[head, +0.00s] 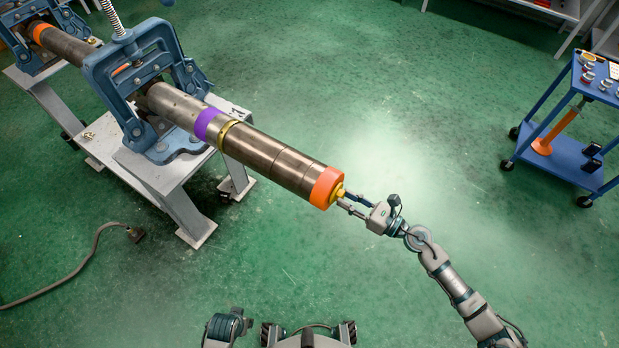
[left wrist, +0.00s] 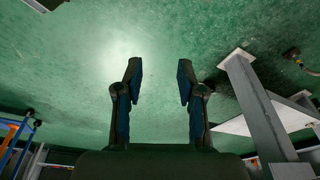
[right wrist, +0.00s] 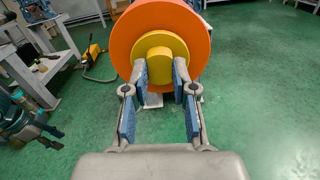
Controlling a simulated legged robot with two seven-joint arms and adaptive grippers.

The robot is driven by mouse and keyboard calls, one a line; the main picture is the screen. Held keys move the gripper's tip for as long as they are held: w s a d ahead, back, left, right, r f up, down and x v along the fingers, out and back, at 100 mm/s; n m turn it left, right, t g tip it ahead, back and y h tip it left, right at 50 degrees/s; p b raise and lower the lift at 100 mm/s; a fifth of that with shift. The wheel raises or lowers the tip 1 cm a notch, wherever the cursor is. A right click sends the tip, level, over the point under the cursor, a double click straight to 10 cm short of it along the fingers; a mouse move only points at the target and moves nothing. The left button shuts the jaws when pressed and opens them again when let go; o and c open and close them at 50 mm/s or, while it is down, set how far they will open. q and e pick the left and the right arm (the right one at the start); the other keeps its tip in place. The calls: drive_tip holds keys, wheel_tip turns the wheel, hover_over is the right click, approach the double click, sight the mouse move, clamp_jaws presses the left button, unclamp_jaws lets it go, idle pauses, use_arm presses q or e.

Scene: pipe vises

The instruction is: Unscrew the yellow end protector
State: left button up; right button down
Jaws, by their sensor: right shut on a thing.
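The yellow end protector (head: 338,193) sits at the near end of the long steel pipe (head: 265,152), just beyond an orange band (head: 325,187). In the right wrist view the yellow protector (right wrist: 160,48) is a round stepped knob in the middle of the orange ring (right wrist: 130,42). My right gripper (head: 345,199) is at the pipe's end; its fingers (right wrist: 160,75) lie on both sides of the yellow knob and are shut on it. My left gripper (left wrist: 158,75) shows in the left wrist view with its fingers apart and nothing between them.
A blue vise (head: 143,70) on a grey stand (head: 165,172) carries the pipe. A blue cart (head: 560,165) with small items stands at the right. The green floor between pipe and cart is clear.

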drive_tip(key=shift+n+b, duration=0.9)
drive_tip(key=shift+n, duration=0.2)
drive_tip(key=shift+n+b, duration=0.4)
drive_tip(key=shift+n, duration=0.1)
drive_tip(key=shift+r, duration=0.15)
use_arm(q)
drive_tip(key=w+d+r+t, duration=0.1)
drive_tip(key=w+r+t, duration=0.2)
drive_tip(key=r, duration=0.4)
drive_tip(key=shift+w+h+b, duration=0.4)
drive_tip(key=shift+b, duration=0.05)
use_arm(e)
drive_tip(key=shift+n, duration=0.7)
use_arm(q)
drive_tip(key=shift+d+r, duration=0.1)
use_arm(e)
drive_tip(key=c, duration=1)
unclamp_jaws()
